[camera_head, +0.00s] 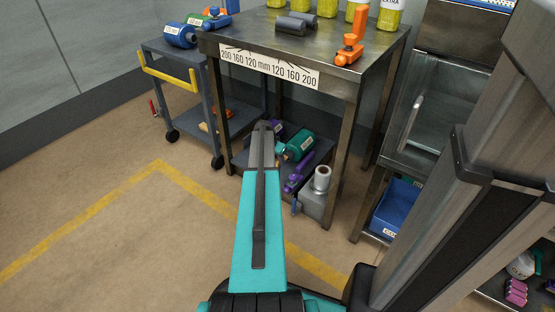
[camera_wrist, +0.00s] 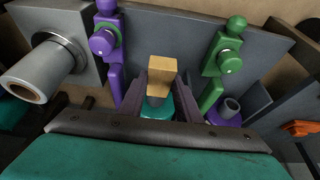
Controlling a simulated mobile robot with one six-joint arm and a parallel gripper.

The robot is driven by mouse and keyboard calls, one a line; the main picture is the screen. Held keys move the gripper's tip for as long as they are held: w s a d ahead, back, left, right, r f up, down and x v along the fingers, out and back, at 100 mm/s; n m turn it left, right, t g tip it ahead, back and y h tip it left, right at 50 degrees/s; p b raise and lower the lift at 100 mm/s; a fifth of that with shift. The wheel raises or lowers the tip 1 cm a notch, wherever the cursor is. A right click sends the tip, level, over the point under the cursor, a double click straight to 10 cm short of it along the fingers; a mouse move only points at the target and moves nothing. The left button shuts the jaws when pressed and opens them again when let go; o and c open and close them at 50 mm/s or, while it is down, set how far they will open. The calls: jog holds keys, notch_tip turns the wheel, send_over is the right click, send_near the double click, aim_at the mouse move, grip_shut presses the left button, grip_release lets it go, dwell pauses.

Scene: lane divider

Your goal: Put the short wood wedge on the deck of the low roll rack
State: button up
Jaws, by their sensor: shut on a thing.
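The short wood wedge is a small tan block (camera_wrist: 162,72) in the wrist view. It sits between the two dark fingers of my gripper (camera_wrist: 161,88), which are shut on it. A teal round thing (camera_wrist: 156,108) shows just below the wedge; I cannot tell whether they touch. A grey flat surface (camera_wrist: 180,38) lies beyond the fingers. In the head view my arm reaches toward the dark lower shelf (camera_head: 252,160) of the steel table, and it hides the gripper and wedge. I cannot tell for certain which surface is the roll rack's deck.
Around the gripper are a purple tool (camera_wrist: 104,42), a green tool (camera_wrist: 221,60) and a grey block with a roller (camera_wrist: 35,70). Tins and orange tools stand on the tabletop (camera_head: 315,50). A grey trolley (camera_head: 185,60) stands left; a blue bin (camera_head: 396,205) sits right.

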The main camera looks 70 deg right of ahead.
jog(key=shift+f, duration=0.1)
jog(key=shift+f+b, duration=2.15)
jog(key=shift+f, duration=1.15)
jog(key=shift+f, duration=0.6)
jog(key=o, duration=1.2)
jog(key=shift+w, duration=0.1)
jog(key=p+v, duration=0.5)
jog(key=v, duration=0.9)
